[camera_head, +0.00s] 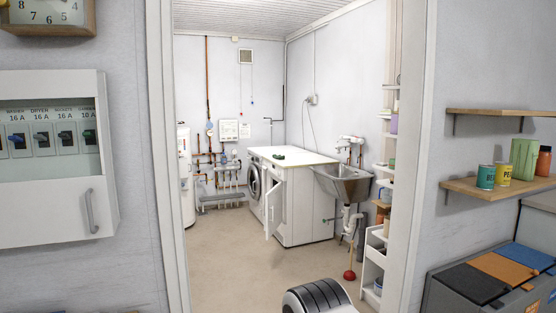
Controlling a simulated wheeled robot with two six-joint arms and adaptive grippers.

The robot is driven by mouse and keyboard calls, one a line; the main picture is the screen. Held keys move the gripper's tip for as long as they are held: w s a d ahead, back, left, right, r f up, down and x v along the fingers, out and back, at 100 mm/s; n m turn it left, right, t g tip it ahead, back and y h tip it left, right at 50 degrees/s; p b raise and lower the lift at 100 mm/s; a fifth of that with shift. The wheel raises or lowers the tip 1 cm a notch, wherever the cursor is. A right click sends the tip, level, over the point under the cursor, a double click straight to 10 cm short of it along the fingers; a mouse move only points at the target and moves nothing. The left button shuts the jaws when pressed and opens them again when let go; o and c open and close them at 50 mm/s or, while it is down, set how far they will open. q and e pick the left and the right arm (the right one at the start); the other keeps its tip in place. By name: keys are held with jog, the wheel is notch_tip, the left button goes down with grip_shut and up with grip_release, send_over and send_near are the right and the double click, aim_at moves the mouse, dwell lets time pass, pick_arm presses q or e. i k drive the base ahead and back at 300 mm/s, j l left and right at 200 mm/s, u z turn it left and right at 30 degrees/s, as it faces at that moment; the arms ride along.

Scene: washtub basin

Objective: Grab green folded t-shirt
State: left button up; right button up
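A small dark green item (280,157) lies on the white worktop (301,155) above the washing machine in the room beyond the doorway. It may be the green folded t-shirt, but it is too small to make out folds.
An open doorway with white jambs (418,160) leads to clear floor (235,265). A cabinet door (274,208) stands open below the worktop. A metal sink (345,185), a red plunger (349,274) and a white shelf unit (374,262) line the right side.

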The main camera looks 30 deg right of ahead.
aim_at(278, 156)
jog(key=i+l+z, duration=0.6)
jog(key=i+l, duration=0.2)
jog(key=i+l+z, duration=0.3)
jog(key=i, duration=0.2)
jog(key=i+l+z, duration=0.1)
jog(key=i+z, duration=0.15)
jog(key=i, duration=0.25)
jog(key=i+j+u, duration=0.1)
jog(key=i+u, duration=0.2)
jog(key=i, duration=0.35)
jog(key=i+u, duration=0.3)
jog(key=i, duration=0.35)
jog(key=i+l+u, duration=0.3)
jog(key=i, duration=0.3)
jog(key=i+j+z, duration=0.2)
jog(key=i+z, duration=0.15)
jog(key=i, duration=0.3)
jog(key=i+j+z, duration=0.35)
jog(key=i, duration=0.3)
jog(key=i+j+z, duration=0.35)
jog(key=i+j, duration=0.2)
